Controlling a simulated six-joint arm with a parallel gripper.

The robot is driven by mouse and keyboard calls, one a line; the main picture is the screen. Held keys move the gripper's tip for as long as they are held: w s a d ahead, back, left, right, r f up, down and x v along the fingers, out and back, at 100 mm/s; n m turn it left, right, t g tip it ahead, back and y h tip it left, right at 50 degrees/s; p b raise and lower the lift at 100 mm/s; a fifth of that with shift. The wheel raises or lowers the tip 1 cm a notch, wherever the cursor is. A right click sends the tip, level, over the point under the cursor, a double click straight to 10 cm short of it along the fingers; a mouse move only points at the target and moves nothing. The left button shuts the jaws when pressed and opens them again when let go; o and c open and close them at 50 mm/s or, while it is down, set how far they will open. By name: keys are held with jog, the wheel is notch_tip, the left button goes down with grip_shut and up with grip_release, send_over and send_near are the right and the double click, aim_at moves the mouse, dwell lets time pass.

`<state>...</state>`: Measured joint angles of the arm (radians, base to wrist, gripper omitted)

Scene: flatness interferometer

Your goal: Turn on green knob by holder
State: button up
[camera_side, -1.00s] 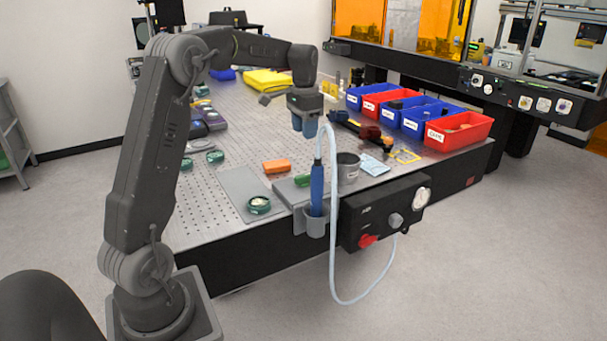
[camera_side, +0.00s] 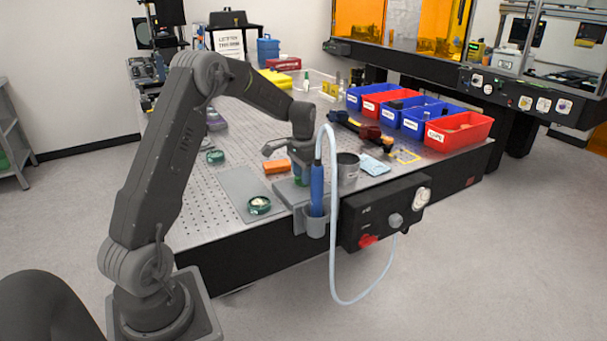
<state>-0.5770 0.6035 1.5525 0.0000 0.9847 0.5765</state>
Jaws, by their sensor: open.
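The green knob (camera_side: 298,181) sits on the grey plate at the table's front edge, left of the holder. Only a small part of it shows below my gripper (camera_side: 299,171). My gripper points down, open, right over the knob. Whether its fingers are around the knob or just above it, I cannot tell. The grey holder (camera_side: 314,226) hangs at the table's front edge with a blue handled tool (camera_side: 317,185) upright in it, close to the right of my gripper. A pale hose (camera_side: 333,270) loops from the tool's top down to the black control box.
The black control box (camera_side: 354,222) with a red knob (camera_side: 367,240) is on the table front. A grey cup (camera_side: 348,168) stands right of the tool. An orange block (camera_side: 277,167) and a green-rimmed round part (camera_side: 259,205) lie left. Blue and red bins (camera_side: 459,133) stand back right.

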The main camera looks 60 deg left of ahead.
jog(key=shift+f, duration=0.2)
grip_shut()
dwell(0.3)
jog(key=n, duration=0.6)
jog(key=shift+n, duration=0.3)
jog(key=n, duration=0.6)
jog(key=shift+n, duration=0.3)
dwell(0.3)
